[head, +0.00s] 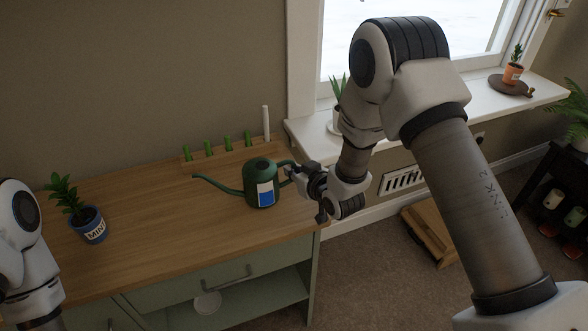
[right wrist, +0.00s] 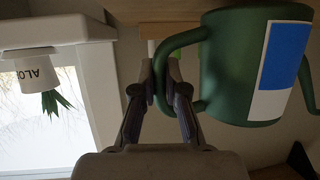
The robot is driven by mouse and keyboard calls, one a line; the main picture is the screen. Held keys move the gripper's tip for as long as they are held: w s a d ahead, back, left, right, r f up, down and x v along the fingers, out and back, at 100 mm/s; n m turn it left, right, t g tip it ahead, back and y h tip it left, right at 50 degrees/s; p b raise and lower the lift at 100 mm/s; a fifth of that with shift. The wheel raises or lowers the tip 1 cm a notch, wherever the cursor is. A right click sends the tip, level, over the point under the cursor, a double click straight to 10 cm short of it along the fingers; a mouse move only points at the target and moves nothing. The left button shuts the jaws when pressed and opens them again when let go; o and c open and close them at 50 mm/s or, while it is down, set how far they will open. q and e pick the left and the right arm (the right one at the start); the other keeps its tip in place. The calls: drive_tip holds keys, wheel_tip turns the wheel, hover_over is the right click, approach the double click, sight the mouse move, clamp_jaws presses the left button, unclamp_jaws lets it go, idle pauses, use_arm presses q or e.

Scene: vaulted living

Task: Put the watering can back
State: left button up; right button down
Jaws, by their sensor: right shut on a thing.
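The green watering can (head: 259,171) has a blue and white label and a long spout pointing left. It is at the right end of the wooden counter (head: 150,245), upright; whether its base touches the top I cannot tell. My right gripper (head: 296,176) is at the can's right side, shut on its handle. In the right wrist view the fingers (right wrist: 164,90) close around the handle of the watering can (right wrist: 230,70), which looks upside down there. My left arm shows at the left edge of the head view, but its gripper is out of view.
A mint pot (head: 92,228) stands at the counter's left. A wooden rack (head: 225,157) with several green pegs and one white post is at the back. An aloe pot (right wrist: 30,72) and a terracotta pot (head: 513,73) stand on the windowsill (head: 460,100). The counter's middle is clear.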

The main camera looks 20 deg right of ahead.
drive_tip(key=shift+w+a+f, duration=0.1)
drive_tip(key=shift+w+f, duration=0.2)
drive_tip(key=shift+f, duration=0.15)
drive_tip(key=c, duration=1.5)
unclamp_jaws()
drive_tip(key=shift+f, duration=0.1)
drive_tip(key=o, duration=0.3)
drive_tip(key=shift+s, duration=0.15)
drive_tip(key=shift+s+r, duration=0.1)
drive_tip(key=shift+r, duration=0.1)
drive_tip(key=v, duration=1.2)
drive_tip(key=shift+b, duration=0.45)
